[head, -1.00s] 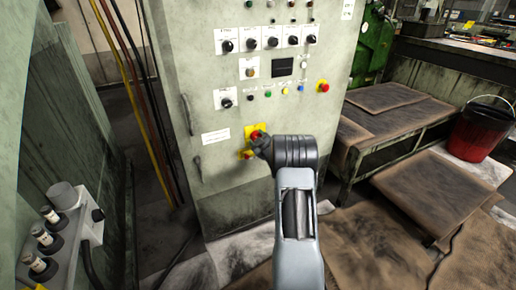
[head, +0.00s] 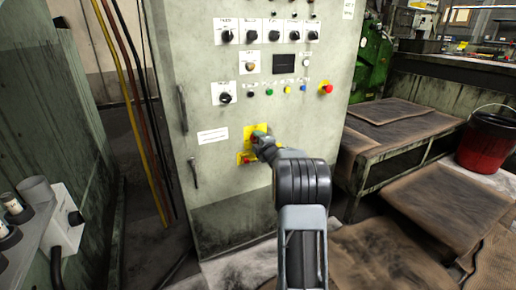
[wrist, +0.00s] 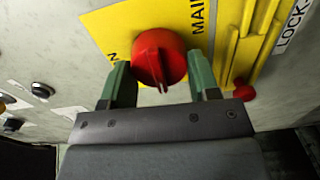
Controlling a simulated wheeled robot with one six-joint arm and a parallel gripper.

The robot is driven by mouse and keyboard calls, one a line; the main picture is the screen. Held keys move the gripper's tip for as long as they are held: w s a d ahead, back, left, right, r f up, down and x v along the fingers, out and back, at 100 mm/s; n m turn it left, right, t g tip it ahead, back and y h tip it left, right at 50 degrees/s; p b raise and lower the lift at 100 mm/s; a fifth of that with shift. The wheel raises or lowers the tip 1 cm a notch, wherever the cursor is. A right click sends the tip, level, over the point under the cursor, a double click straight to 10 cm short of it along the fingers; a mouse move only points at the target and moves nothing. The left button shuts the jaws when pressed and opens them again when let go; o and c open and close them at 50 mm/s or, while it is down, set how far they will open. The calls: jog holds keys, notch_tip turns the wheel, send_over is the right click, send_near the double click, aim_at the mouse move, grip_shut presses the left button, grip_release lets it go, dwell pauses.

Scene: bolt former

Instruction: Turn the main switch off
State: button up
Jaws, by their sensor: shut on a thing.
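The main switch is a red rotary knob (wrist: 160,57) on a yellow plate (wrist: 115,27) with "MAIN" lettering in the wrist view. My gripper (wrist: 157,66) has a green finger on either side of the knob and is shut on it. The knob's ridge points toward the gripper's palm, slightly tilted. In the head view my gripper (head: 259,139) reaches the yellow plate (head: 249,131) on the cabinet front and hides most of the knob.
The pale green cabinet (head: 215,175) carries several black selector knobs, small buttons and a red emergency button (head: 326,88). A smaller red part (wrist: 244,90) sits by the lock plate. A low bench (head: 405,135) and a red bucket (head: 483,145) stand right.

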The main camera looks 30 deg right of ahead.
jog(key=shift+n+b, duration=0.35)
jog(key=shift+n, duration=0.05)
jog(key=o, duration=0.9)
jog(key=s+p, duration=0.1)
jog(key=s, duration=0.3)
jog(key=s+a+p, duration=0.1)
jog(key=s, duration=0.4)
jog(key=s+a, duration=0.1)
jog(key=s, duration=0.3)
jog(key=shift+s+p, duration=0.35)
jog(key=shift+p, duration=0.05)
